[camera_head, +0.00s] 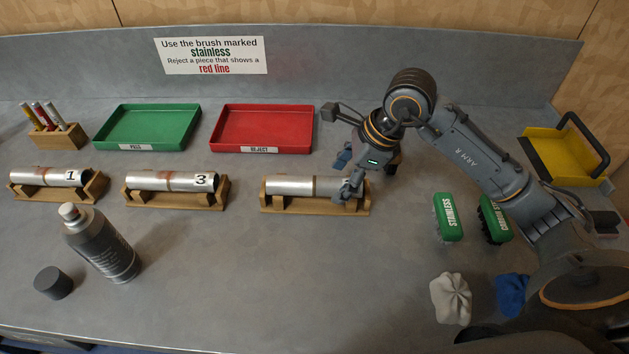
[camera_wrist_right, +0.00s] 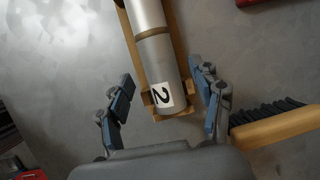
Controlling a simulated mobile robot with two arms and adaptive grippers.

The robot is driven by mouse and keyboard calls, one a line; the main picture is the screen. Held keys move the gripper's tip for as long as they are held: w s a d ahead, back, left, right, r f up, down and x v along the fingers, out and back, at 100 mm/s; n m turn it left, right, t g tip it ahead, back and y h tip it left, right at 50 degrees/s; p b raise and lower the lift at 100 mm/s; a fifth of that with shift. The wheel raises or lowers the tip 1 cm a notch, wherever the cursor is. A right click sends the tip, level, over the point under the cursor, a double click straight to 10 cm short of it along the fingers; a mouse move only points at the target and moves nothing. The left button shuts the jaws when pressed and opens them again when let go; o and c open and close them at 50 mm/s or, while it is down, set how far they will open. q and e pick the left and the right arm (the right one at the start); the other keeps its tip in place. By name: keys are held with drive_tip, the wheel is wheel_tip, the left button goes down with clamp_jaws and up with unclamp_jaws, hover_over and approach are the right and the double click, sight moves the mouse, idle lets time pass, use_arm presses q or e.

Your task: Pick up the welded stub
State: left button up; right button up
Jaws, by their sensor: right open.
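Three welded stubs lie in wooden cradles: stub 1 (camera_head: 48,177) at the left, stub 3 (camera_head: 160,181) beside it, and a third stub (camera_head: 290,186) nearest my right gripper. In the right wrist view this third stub (camera_wrist_right: 152,50) carries the label 2 and a brownish weld band. My right gripper (camera_head: 348,171) is at the right end of stub 2, which it partly hides. In the wrist view the open fingers of the right gripper (camera_wrist_right: 164,84) stand on either side of the stub's labelled end, with gaps on both sides. My left gripper is not in view.
A green PASS tray (camera_head: 147,126) and red REJECT tray (camera_head: 262,129) stand behind the cradles. A spray can (camera_head: 100,245) stands front left. A STAINLESS brush (camera_head: 448,217) lies to the right. The front middle is clear.

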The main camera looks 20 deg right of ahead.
drive_tip(key=shift+x, duration=1)
drive_tip(key=shift+c, duration=0.4)
clamp_jaws()
drive_tip(key=shift+w+r, duration=0.1)
drive_tip(key=shift+r, duration=0.1)
